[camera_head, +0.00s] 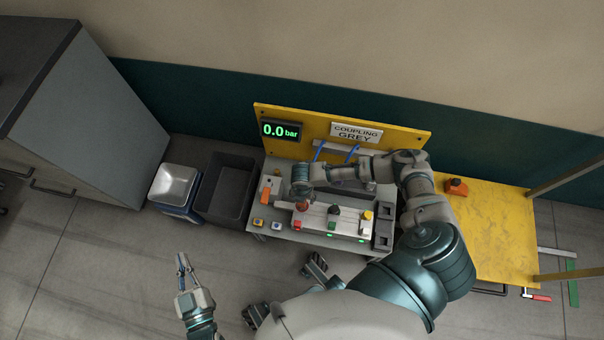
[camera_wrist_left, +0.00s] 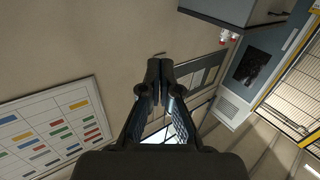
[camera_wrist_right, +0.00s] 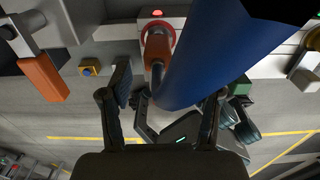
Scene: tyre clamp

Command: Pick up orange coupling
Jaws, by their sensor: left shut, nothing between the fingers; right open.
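An orange-brown coupling-like piece (camera_wrist_right: 157,48) stands on a red ring at the top of the right wrist view, with a grey curved part below it. It also shows in the head view (camera_head: 303,206) on the bench, just below my right gripper (camera_head: 302,192). In the right wrist view my right gripper (camera_wrist_right: 166,100) is open, its fingers to either side below the piece. I cannot tell if they touch it. A large blue shape, perhaps a hose, hides part of the space between them. My left gripper (camera_head: 181,262) is shut and empty, away from the bench; its wrist view shows shut fingertips (camera_wrist_left: 160,70).
An orange block (camera_wrist_right: 43,77) hangs at left in the right wrist view. The bench (camera_head: 285,240) carries coloured buttons. A panel behind has a 0.0 bar display (camera_head: 281,130) and a "COUPLING GREY" sign (camera_head: 356,132). A dark bin (camera_head: 226,187) and yellow table (camera_head: 495,225) flank it.

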